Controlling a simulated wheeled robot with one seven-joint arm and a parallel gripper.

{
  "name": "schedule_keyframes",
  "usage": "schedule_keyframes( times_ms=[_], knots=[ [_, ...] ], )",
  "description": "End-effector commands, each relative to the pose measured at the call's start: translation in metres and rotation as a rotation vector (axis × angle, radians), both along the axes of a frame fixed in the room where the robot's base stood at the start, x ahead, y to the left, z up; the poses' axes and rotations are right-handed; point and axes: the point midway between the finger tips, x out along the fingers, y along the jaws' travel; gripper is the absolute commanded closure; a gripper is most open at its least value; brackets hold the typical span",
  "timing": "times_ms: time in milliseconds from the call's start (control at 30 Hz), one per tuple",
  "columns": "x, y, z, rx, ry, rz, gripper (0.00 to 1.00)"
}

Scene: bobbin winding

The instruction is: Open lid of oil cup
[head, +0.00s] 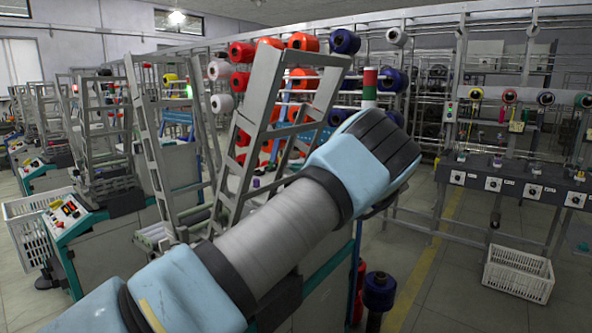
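My arm reaches up from the lower left across the middle of the head view. Its dark, ribbed end section shows at the upper right of the arm, in front of the machine frames. My gripper's fingers are not visible, so their state does not show. I cannot make out an oil cup or its lid in this view. My arm hides part of the winding machine (95,240) behind it.
A metal ladder-like frame (262,85) stands close behind my arm. A white crate (517,274) sits on the floor at the right, and another white basket (28,225) is at the left. A dark spool (379,290) stands low beside the machine. Floor (440,300) is clear at the lower right.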

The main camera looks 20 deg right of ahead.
Motion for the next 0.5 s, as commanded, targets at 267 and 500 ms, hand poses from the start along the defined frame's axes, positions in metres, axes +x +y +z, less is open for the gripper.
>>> schedule_keyframes(
  times_ms=[267, 500],
  knots=[
    [-0.001, 0.0, -0.003, 0.0, 0.004, 0.0, 0.47],
    [-0.014, -0.008, -0.003, -0.001, 0.004, -0.001, 0.47]
  ],
)
